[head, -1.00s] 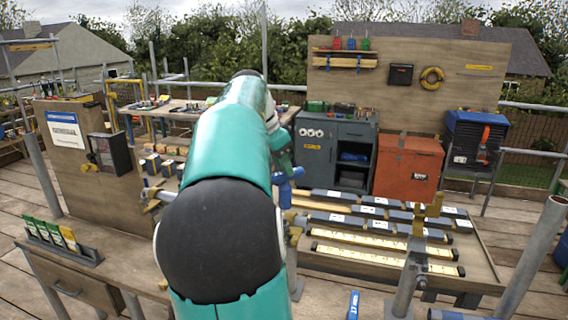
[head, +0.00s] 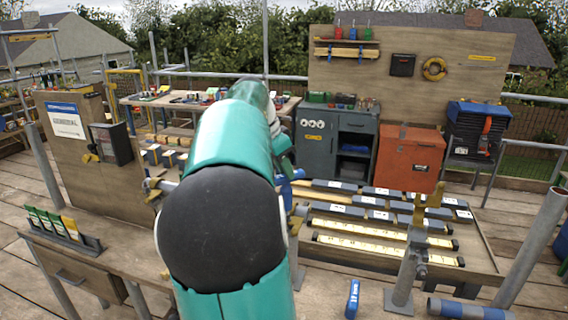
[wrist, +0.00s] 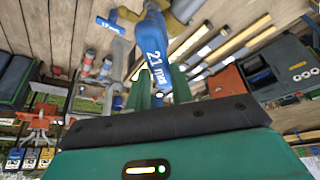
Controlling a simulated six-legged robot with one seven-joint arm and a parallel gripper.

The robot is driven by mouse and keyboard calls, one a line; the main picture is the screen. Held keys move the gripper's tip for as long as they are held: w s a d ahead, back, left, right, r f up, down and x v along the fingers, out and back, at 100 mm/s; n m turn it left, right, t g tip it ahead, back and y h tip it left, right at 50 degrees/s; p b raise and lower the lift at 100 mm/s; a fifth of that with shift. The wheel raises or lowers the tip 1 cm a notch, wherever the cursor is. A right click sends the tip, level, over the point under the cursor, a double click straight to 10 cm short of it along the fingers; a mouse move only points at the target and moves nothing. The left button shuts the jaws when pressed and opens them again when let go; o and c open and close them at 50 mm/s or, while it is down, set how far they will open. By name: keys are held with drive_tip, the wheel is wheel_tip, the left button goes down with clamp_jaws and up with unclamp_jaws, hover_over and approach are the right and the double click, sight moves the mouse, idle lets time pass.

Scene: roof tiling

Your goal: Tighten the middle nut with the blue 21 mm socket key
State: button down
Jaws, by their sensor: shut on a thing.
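The blue 21 mm socket key (wrist: 156,58) stands out from between the green fingers of my gripper (wrist: 160,84) in the wrist view, its white label facing the camera. The fingers are shut on it. Its far end reaches a yellowish fitting (wrist: 186,9) at the top of the picture; I cannot tell whether they touch. No middle nut can be made out in either view.
Another blue key marked 17 mm (wrist: 110,25) shows in the wrist view. An upright grey pipe (head: 405,275) with a yellow coupler (head: 434,195) stands right of my arm. A low table (head: 480,262) holds slats and dark blocks. A grey cabinet (head: 357,128) and orange box (head: 408,160) stand behind.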

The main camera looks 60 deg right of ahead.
sight(282, 174)
drive_tip(key=shift+f, duration=1.65)
drive_tip(key=m+g+y, duration=0.1)
drive_tip(key=m, duration=0.2)
drive_tip(key=shift+w+d, duration=0.15)
drive_tip(key=m+y, duration=0.1)
drive_tip(key=m, duration=0.1)
drive_tip(key=m+g, duration=0.1)
drive_tip(key=m, duration=0.2)
drive_tip(key=shift+y, duration=0.4)
drive_tip(key=shift+r, duration=2.95)
drive_tip(key=shift+r+n, duration=0.15)
drive_tip(key=shift+n, duration=0.25)
